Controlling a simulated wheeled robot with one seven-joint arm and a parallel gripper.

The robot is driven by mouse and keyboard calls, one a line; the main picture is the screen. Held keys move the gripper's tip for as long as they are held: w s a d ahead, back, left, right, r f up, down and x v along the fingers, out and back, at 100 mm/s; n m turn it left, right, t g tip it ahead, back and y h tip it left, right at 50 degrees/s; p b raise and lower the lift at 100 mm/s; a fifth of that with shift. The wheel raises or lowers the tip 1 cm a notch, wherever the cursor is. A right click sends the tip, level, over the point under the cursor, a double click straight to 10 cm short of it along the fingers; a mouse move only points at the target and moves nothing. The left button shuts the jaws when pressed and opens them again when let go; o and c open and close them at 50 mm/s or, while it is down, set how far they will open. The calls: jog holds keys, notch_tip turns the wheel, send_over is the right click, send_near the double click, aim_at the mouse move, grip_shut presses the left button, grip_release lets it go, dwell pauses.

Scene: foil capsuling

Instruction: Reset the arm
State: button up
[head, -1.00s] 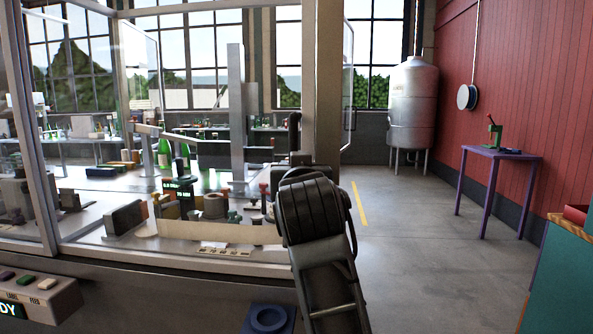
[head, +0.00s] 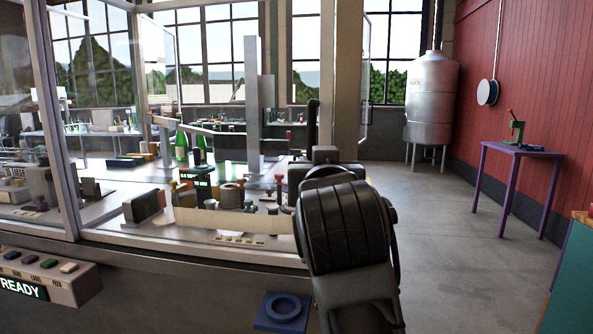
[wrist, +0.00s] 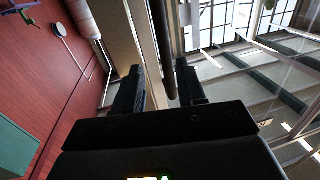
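My arm (head: 350,235) rises from the bottom of the head view, in front of the machine's right corner. In the wrist view my gripper (wrist: 160,88) shows two dark fingers standing apart with a clear gap between them. Nothing is held in that gap; a dark post and the window area show behind it. The wrist view is tilted, with the red wall at left and the windows at upper right. In the head view the fingers are hidden or cannot be made out behind the arm.
The glass-sided machine (head: 200,250) fills the left, with green bottles (head: 181,146) inside. A button panel (head: 45,275) reads READY. A blue ring-shaped holder (head: 283,310) sits low in front. A purple table (head: 521,151) and steel tank (head: 431,100) stand at right, with open floor between.

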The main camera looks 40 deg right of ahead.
jog(key=s+a+f+n+t+y, duration=0.1)
jog(key=s+a+f+n+y, duration=0.2)
jog(key=f, duration=0.5)
jog(key=s+a+f+n+t+y, duration=0.1)
jog(key=s+a+f+n+y, duration=0.2)
jog(key=f, duration=0.4)
jog(key=s+a+f+n+t+y, duration=0.1)
jog(key=s+a+f+n+y, duration=0.2)
jog(key=f, duration=0.5)
jog(key=s+a+f+y, duration=0.1)
jog(key=s+a+f, duration=0.2)
jog(key=s, duration=0.9)
jog(key=s+a+f+g+y, duration=0.1)
jog(key=s+a+f+y, duration=0.1)
jog(key=s, duration=1.1)
jog(key=a+f, duration=0.1)
jog(key=a, duration=0.1)
jog(key=shift+s+a, duration=0.2)
jog(key=shift+a, duration=0.1)
